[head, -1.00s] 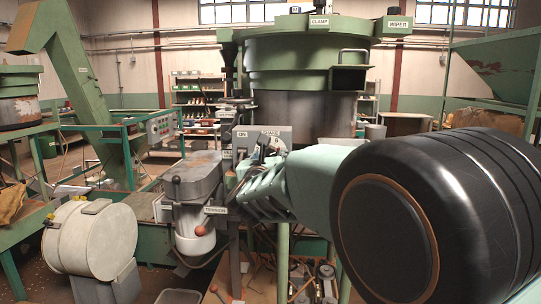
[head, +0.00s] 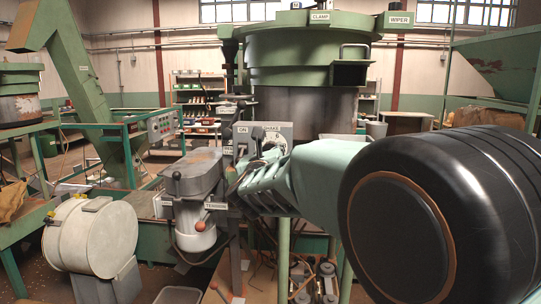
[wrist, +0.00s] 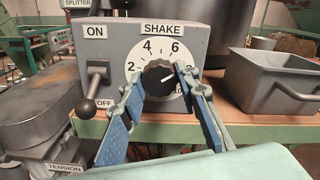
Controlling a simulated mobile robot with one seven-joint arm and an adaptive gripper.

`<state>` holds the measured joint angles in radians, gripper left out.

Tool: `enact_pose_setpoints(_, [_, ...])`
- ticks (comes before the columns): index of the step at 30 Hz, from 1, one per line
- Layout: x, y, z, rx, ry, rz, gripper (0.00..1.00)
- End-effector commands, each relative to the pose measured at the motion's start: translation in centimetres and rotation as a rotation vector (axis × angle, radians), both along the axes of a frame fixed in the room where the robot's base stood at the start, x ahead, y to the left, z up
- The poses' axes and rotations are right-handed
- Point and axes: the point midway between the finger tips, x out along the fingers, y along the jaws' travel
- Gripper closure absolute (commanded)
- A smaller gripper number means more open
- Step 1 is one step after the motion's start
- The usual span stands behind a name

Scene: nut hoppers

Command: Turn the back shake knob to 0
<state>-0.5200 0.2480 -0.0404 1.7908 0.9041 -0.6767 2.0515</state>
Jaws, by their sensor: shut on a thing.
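The shake knob (wrist: 159,78) is a black ribbed knob on a white dial (wrist: 143,54), under a SHAKE label on a grey control box (wrist: 190,38). Dial numbers 2, 4 and 6 are readable; the higher ones are partly covered by a finger. The knob's pale mark points right and slightly up. My gripper (wrist: 159,82) has its blue-padded fingers on both sides of the knob, shut on it. In the head view, my gripper (head: 240,178) reaches the box, the dial (head: 272,140) shows in part, and the knob is hard to make out.
A lever switch (wrist: 92,90) between ON and OFF stands close to the left finger. A grey open bin (wrist: 287,85) sits right of the box. A lidded grey unit labelled TENSION (head: 192,185) stands left of my gripper. A large green-rimmed hopper (head: 300,75) rises behind.

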Motion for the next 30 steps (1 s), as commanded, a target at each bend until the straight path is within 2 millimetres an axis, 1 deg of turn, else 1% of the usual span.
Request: enact_pose_setpoints(30, [0.01, -0.03, 0.38, -0.953, 0.028, -0.002, 0.95])
